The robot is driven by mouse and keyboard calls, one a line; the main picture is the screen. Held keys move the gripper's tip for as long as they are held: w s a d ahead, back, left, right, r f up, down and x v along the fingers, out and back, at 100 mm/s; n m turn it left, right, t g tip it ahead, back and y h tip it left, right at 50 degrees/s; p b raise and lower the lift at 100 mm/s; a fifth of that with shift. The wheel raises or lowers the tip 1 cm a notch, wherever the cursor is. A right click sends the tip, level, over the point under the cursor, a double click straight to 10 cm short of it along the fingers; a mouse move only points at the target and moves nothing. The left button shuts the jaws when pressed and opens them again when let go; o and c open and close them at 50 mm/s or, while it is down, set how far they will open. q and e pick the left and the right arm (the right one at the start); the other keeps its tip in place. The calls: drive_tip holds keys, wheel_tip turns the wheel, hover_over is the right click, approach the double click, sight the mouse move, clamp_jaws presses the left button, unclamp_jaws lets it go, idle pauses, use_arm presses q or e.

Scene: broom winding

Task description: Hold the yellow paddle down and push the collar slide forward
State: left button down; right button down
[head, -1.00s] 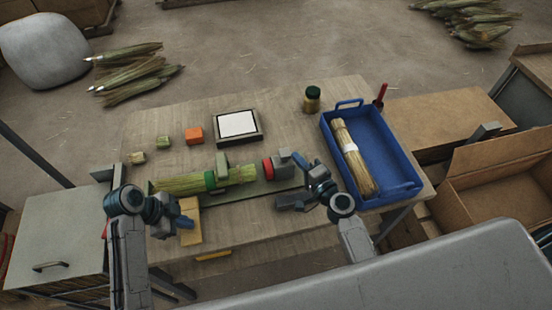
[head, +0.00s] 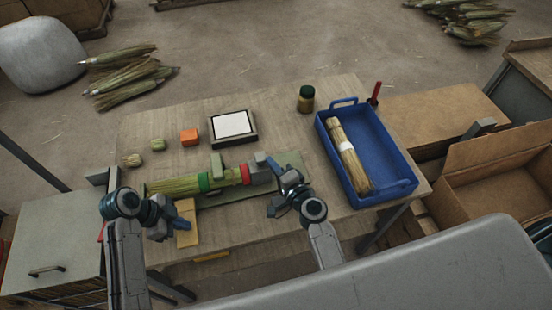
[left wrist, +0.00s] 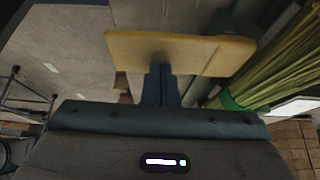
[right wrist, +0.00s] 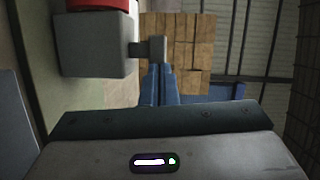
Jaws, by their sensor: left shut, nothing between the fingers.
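The yellow paddle (head: 186,222) is at the table's front edge. My left gripper (head: 181,224) is shut and empty, with its tips against the paddle; the left wrist view shows the paddle (left wrist: 180,52) across the fingertips. The collar slide, a grey block (head: 262,170) with a red collar (head: 245,174), is at the right end of the straw bundle (head: 172,186), which has a green band (head: 204,182). My right gripper (head: 276,166) looks shut, at the slide's right side. In the right wrist view its tips are at a small grey peg (right wrist: 155,48) on the block (right wrist: 95,45).
A blue tray (head: 385,137) with a tied straw bundle (head: 348,157) stands at the right. A jar (head: 306,98), a white-topped scale (head: 232,124), an orange block (head: 189,137) and small green pieces lie at the back. The green base board (head: 290,160) is bare right of the slide.

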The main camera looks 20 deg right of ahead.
use_arm(q)
drive_tip(key=shift+a+f, duration=0.15)
drive_tip(key=shift+a, duration=0.1)
drive_tip(key=shift+d, duration=0.1)
use_arm(e)
drive_tip(key=w+d+v, duration=0.1)
drive_tip(key=d+v, duration=0.1)
drive_tip(key=v, duration=1.1)
drive_tip(key=shift+d, duration=0.3)
